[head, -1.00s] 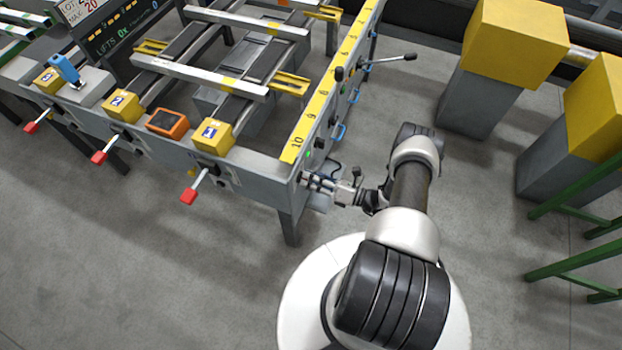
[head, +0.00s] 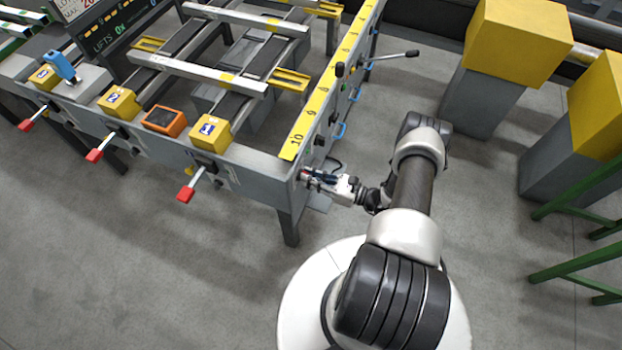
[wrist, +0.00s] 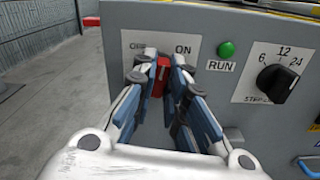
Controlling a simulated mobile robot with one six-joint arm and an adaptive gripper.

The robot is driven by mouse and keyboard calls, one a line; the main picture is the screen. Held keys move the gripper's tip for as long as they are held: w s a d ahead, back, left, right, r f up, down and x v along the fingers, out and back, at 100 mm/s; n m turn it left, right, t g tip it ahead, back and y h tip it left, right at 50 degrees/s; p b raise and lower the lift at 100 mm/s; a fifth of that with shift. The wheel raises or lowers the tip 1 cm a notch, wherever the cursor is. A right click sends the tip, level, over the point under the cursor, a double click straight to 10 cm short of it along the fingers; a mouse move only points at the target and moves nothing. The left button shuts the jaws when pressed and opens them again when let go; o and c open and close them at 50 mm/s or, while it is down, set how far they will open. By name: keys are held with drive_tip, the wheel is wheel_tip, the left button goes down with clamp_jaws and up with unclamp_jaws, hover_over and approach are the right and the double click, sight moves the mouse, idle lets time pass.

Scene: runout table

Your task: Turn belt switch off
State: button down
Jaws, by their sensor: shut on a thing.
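The belt switch (wrist: 160,76) has a red handle on a white plate marked OFF at left and ON at right, on the grey end panel of the runout table. My gripper (wrist: 157,70) is shut on this handle, with one finger on each side. The handle stands nearly upright between the two words; the fingers hide its lower part and part of the plate. The green RUN lamp (wrist: 226,50) is right of the plate. In the head view my gripper (head: 307,175) is at the table's near corner, and the switch is mostly hidden.
A black step dial (wrist: 277,84) is right of the lamp, with a blue handle (wrist: 309,167) below. A lever (head: 395,54) sticks out from the table's side. Yellow-topped grey blocks (head: 510,55) stand at right.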

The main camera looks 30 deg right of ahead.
drive_tip(key=n+b, duration=0.2)
drive_tip(key=n, duration=0.8)
drive_tip(key=shift+s+a, duration=0.1)
drive_tip(key=shift+a, duration=0.05)
drive_tip(key=shift+n, duration=0.5)
drive_tip(key=c, duration=1.6)
unclamp_jaws()
drive_tip(key=shift+c, duration=0.2)
drive_tip(key=shift+o, duration=0.2)
drive_tip(key=v, duration=1.2)
